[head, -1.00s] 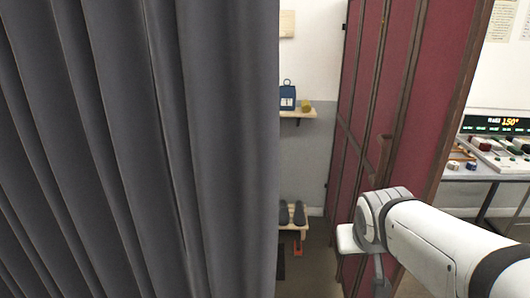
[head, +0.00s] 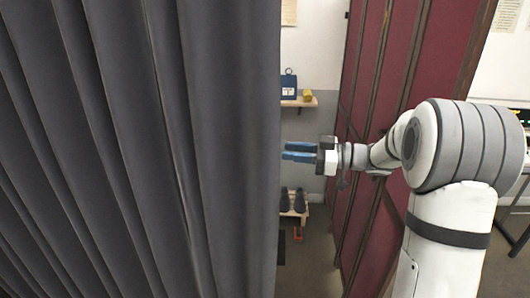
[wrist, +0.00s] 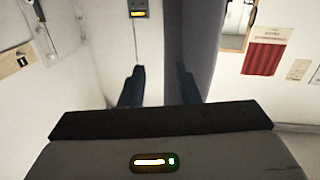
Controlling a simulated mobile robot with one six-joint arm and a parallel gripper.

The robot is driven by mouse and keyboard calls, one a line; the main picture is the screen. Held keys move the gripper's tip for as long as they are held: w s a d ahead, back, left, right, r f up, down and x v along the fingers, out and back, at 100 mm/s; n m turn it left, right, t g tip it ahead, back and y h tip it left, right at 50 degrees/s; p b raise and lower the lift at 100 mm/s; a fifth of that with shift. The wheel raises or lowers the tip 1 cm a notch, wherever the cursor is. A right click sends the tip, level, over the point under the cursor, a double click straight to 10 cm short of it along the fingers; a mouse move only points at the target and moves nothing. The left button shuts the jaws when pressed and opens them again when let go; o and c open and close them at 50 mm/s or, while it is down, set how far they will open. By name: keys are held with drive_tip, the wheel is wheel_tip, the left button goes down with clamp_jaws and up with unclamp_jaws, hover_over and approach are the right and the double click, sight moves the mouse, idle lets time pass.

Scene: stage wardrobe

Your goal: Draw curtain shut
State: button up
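The dark grey curtain (head: 130,150) hangs in deep folds and fills the left half of the head view. Its right edge hangs free, with an open gap between it and a dark red panelled screen (head: 435,55). My gripper (head: 287,151) has blue fingers pointing left, close to that edge in the picture; I cannot tell if they touch it. In the wrist view my gripper (wrist: 158,82) is open, its two fingers apart with nothing seen held between them. A grey-blue vertical band there, likely the curtain (wrist: 200,35), stands behind the right finger.
Through the gap, a wall shelf (head: 304,102) holds a blue box (head: 289,86) and a small yellow item (head: 308,95). Below, dark shoes (head: 299,201) sit on a low wooden stand. A table (head: 518,188) is partly hidden at the right.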

sight(266, 157)
drive_tip(key=a+g, duration=0.1)
drive_tip(key=a, duration=0.1)
drive_tip(key=s+a+g+p, duration=0.1)
drive_tip(key=a, duration=0.2)
drive_tip(key=a+n+p, duration=0.1)
drive_tip(key=a, duration=0.1)
drive_tip(key=shift+s+a+f+g+y, duration=0.2)
drive_tip(key=shift+s+f+g+y, duration=0.1)
drive_tip(key=shift+s+g, duration=0.1)
clamp_jaws()
idle(0.4)
